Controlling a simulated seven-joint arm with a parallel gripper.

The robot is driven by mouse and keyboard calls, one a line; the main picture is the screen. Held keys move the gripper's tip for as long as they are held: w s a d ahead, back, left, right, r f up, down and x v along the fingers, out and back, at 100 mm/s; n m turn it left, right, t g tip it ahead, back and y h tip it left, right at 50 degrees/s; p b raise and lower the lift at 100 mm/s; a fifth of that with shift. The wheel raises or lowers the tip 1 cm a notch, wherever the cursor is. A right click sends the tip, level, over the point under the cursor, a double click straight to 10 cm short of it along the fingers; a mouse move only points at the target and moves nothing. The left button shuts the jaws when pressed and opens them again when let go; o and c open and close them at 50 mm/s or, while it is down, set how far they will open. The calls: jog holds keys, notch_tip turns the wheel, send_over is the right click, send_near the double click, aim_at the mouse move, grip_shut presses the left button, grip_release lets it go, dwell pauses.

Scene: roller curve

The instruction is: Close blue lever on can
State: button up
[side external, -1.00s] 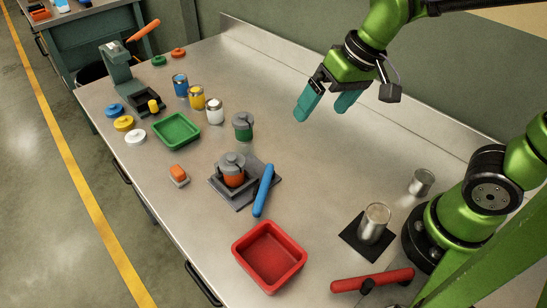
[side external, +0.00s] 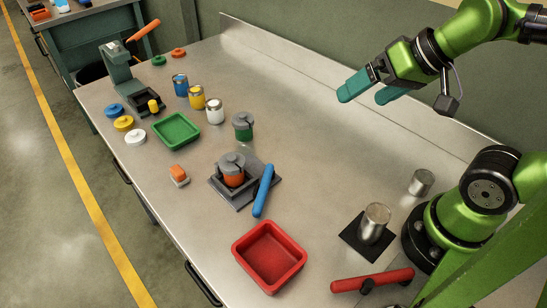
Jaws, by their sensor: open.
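The blue lever (side external: 263,190) sticks out from the right side of a dark grey clamp fixture (side external: 239,205) on the steel table. An orange can (side external: 233,179) with a grey lid-like part on top sits in the fixture. The lever lies at a slant, its lower end toward the red tray. My gripper (side external: 368,92) has teal fingers. It is open and empty, held in the air above the back right of the table, well apart from the lever.
A red tray (side external: 245,246) is in front of the fixture. A green tray (side external: 193,142), several small cans and coloured lids stand at left. A green can (side external: 243,126) is behind the fixture. A metal can (side external: 374,222) on a black pad and a red lever (side external: 373,281) are at right.

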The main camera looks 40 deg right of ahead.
jog(key=shift+c, duration=0.5)
jog(key=shift+a+f, duration=0.15)
jog(key=shift+a, duration=0.1)
jog(key=shift+c, duration=1.2)
jog(key=w+a+g, duration=0.1)
jog(key=a+f+n+g, duration=0.1)
jog(key=a, duration=0.1)
jog(key=w+a, duration=0.1)
jog(key=a, duration=0.1)
jog(key=shift+w+a+f+n+g+y, duration=0.2)
jog(key=shift+w+f+n+g+y, duration=0.15)
jog(key=shift+f+n+g+y, duration=0.05)
jog(key=c, duration=0.7)
jog(key=shift+o, duration=0.2)
jog(key=m+g+h, duration=0.3)
jog(key=m+g, duration=0.1)
jog(key=m, duration=0.5)
send_over(258, 204)
notch_tip(258, 204, down, 3)
notch_tip(258, 204, down, 17)
jog(key=shift+r, duration=0.2)
